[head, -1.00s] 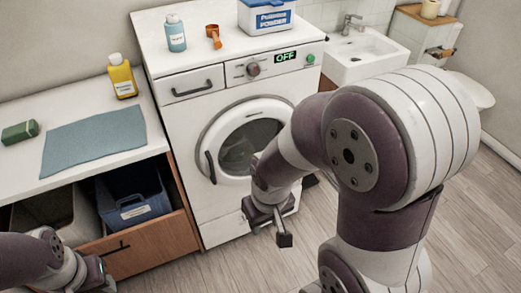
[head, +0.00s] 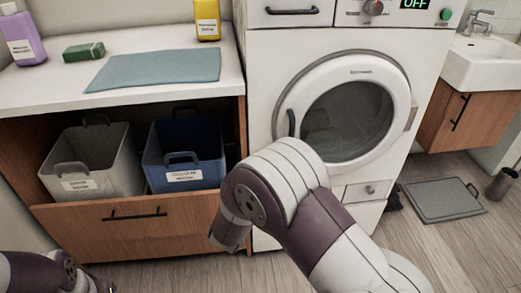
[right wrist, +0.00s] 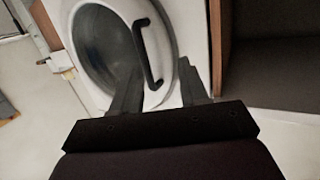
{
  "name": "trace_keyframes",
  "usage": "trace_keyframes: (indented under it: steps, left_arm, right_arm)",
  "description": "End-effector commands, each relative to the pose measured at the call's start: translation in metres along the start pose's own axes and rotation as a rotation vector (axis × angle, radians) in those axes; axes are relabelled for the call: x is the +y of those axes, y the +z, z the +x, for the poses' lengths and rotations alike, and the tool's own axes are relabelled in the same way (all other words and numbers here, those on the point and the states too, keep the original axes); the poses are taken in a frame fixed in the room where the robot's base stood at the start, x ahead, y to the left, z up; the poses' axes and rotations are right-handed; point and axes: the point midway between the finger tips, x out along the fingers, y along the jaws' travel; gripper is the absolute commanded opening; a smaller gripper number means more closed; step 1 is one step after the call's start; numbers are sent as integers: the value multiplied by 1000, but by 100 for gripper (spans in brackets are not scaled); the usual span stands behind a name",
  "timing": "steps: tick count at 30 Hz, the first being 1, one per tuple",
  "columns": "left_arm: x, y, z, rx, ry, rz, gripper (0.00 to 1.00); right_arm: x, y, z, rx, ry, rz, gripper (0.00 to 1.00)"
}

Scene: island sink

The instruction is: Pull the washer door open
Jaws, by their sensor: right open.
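The washer (head: 260,90) is white, with a round white door (head: 393,85) and dark glass in its front. The door looks shut. Its curved black handle (head: 291,122) is on the door's left side. In the right wrist view the handle (right wrist: 146,50) appears between the two fingers of my right gripper (right wrist: 160,63), which is open. I cannot tell how far off the handle is; no grip on it shows. In the head view my right arm stands before the washer's lower front, its fingers hidden. My left arm's end is cut off at the lower left edge.
A wooden cabinet stands left of the washer, its front panel (head: 140,222) tilted out, holding a grey bin (head: 90,160) and a blue bin (head: 150,160). At right are a sink cabinet (head: 470,118) and a grey floor scale or mat (head: 440,202).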

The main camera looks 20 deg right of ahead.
Motion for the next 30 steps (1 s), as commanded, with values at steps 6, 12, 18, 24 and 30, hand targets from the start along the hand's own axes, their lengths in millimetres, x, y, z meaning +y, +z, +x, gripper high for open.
trace_keyframes:
  steps: [6,12,18,24,30]
  left_arm:
    - [0,0,-1,0,0,0,43]
    - [0,2,13,-1,0,0,43]
    - [0,3,24,-1,0,0,43]
    - [0,4,28,-1,0,0,43]
    - [0,4,28,-1,0,0,43]
  right_arm:
    - [24,-43,2,181,131,-24,44]
    - [31,-48,47,180,133,-26,44]
    - [36,-57,95,178,129,-27,44]
    - [37,-63,117,178,126,-28,44]
    - [38,-64,121,177,124,-29,44]
